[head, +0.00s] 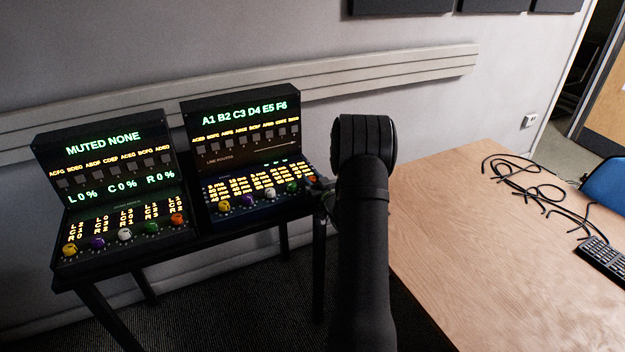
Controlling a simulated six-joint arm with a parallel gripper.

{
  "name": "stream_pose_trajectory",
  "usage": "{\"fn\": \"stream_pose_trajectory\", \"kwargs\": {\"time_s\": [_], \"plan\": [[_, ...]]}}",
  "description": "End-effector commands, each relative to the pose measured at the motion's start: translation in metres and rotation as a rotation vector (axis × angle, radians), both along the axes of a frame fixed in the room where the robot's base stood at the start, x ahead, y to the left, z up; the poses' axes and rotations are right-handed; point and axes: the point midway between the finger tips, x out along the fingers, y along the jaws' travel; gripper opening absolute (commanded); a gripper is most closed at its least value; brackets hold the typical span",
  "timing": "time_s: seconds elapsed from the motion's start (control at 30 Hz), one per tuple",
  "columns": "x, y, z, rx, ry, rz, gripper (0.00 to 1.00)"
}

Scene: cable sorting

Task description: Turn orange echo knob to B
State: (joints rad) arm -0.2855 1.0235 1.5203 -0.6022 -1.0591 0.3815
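Two knobs look orange. One orange knob (312,180) is at the right end of the right console's (240,105) knob row, and another orange knob (177,218) is at the right end of the left console's (100,130) row. I cannot read which is labelled echo. My gripper (325,192) is at the right end of the right console, close beside its orange knob. My arm hides most of it, so I cannot tell whether it touches the knob or is open. The knob's pointer is too small to read.
The right console also has yellow (223,206), purple (248,200), white (270,193) and green (292,187) knobs. Both consoles stand on a dark table (190,258). A wooden table (470,250) at the right holds black cables (540,192) and a keypad (603,258).

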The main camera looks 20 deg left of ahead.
Motion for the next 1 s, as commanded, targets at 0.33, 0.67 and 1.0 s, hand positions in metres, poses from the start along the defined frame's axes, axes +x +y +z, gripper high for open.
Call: {"fn": "stream_pose_trajectory", "kwargs": {"time_s": [0.33,0.67,1.0], "plan": [[-0.0008,0.0013,0.0004,0.001,-0.001,-0.026,0.06],[-0.0002,0.0008,0.0003,0.001,-0.001,-0.122,0.06],[-0.0001,0.0005,0.0003,0.001,-0.001,-0.123,0.42]]}}
